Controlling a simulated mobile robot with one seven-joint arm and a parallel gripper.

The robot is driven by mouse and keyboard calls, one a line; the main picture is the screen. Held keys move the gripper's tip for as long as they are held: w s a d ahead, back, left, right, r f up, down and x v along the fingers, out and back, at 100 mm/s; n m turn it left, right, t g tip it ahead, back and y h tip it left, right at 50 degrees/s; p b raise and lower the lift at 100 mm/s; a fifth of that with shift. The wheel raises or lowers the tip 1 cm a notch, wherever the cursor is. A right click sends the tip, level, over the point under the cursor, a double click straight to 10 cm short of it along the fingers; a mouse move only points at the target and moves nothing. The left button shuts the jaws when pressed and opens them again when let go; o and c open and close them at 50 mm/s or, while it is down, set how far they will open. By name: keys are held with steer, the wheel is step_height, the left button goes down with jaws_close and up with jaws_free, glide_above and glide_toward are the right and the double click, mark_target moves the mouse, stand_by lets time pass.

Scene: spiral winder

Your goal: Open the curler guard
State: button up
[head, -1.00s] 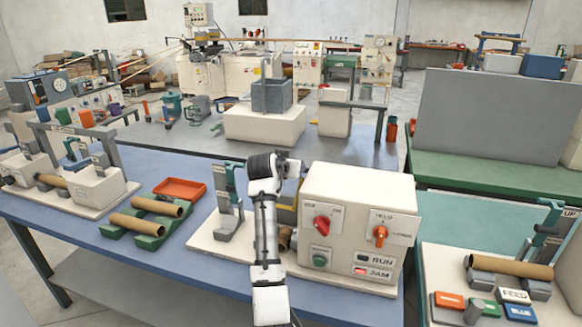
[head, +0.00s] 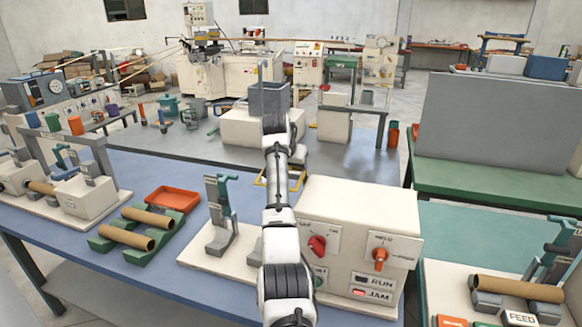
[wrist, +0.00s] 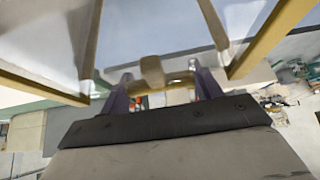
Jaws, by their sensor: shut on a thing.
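The curler guard (wrist: 268,38) is a clear panel with yellow edges that fills the upper part of the wrist view. Part of its yellow frame (head: 297,182) shows in the head view behind the cream control box (head: 345,205). The guard's handle, with a tan knob (wrist: 152,70), lies between my fingertips. My gripper (wrist: 161,88) is shut on this handle. In the head view my arm covers the gripper and much of the guard. The control box has a red knob, an orange knob and RUN and JAM labels; the JAM light is lit red.
A teal-handled clamp (head: 222,205) stands left of my arm. Cardboard tubes (head: 128,237) lie on a green rack, with an orange tray (head: 173,198) behind. A grey bin (head: 270,100) on a cream block stands on the table beyond. A green-topped bench is at right.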

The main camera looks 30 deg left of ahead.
steer(key=shift+r, duration=0.1)
steer(key=o, duration=1.1)
steer(key=b+v, duration=0.4)
steer(key=v, duration=0.9)
steer(key=shift+s+d+r+b, duration=0.2)
steer(key=shift+r+b, duration=0.1)
steer(key=shift+b, duration=0.05)
